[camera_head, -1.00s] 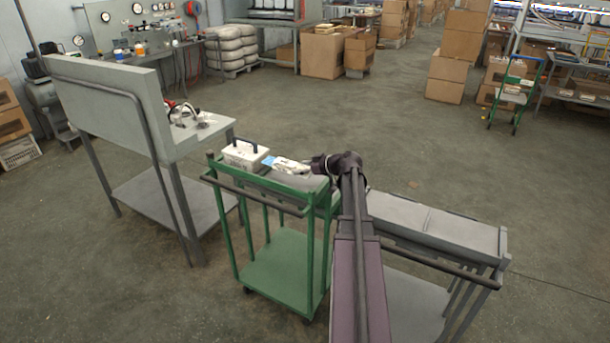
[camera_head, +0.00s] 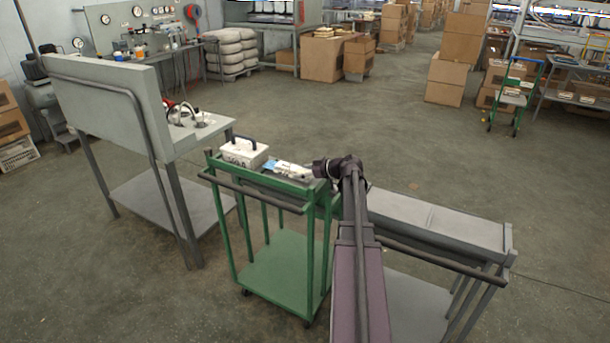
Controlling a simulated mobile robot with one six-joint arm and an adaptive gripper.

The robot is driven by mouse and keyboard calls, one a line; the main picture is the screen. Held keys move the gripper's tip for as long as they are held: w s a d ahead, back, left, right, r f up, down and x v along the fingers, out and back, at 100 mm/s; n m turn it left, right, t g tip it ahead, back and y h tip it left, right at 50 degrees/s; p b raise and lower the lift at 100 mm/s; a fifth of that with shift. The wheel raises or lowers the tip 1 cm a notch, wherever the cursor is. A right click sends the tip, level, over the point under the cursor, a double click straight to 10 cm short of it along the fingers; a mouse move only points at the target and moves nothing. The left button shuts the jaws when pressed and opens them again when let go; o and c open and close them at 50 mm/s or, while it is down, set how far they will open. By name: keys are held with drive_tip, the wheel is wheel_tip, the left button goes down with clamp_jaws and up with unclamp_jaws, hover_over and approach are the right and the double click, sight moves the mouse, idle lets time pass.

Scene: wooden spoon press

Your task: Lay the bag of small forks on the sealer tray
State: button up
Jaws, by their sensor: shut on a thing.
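My arm reaches up from the bottom of the view, and its dark wrist bends left over the green cart (camera_head: 283,243). My gripper (camera_head: 298,171) is small and light-coloured, hard to tell from the pale thing at its tip. It appears shut on a pale bag with a blue end, likely the bag of small forks (camera_head: 277,164), just above or at the cart's top. The forks inside cannot be made out. A white box with a dark handle (camera_head: 243,152) stands left of the bag on the cart. I cannot tell for sure which surface is the sealer tray.
A grey table (camera_head: 440,223) stands close on the right, its top bare. A grey bench with a tall back panel (camera_head: 105,100) stands at left, with red and metal fittings on it. Cardboard boxes (camera_head: 445,75) stand at the back. The floor beyond the cart is clear.

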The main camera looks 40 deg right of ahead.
drive_tip(key=shift+f, duration=0.15)
drive_tip(key=o, duration=0.8)
drive_tip(key=shift+r, duration=0.3)
drive_tip(key=p+v, duration=0.3)
drive_tip(key=v, duration=0.3)
drive_tip(key=shift+s+d+r, duration=0.1)
drive_tip(key=shift+s+r, duration=0.05)
drive_tip(key=shift+s, duration=0.25)
drive_tip(key=shift+s+d, duration=0.15)
drive_tip(key=shift+s, duration=0.15)
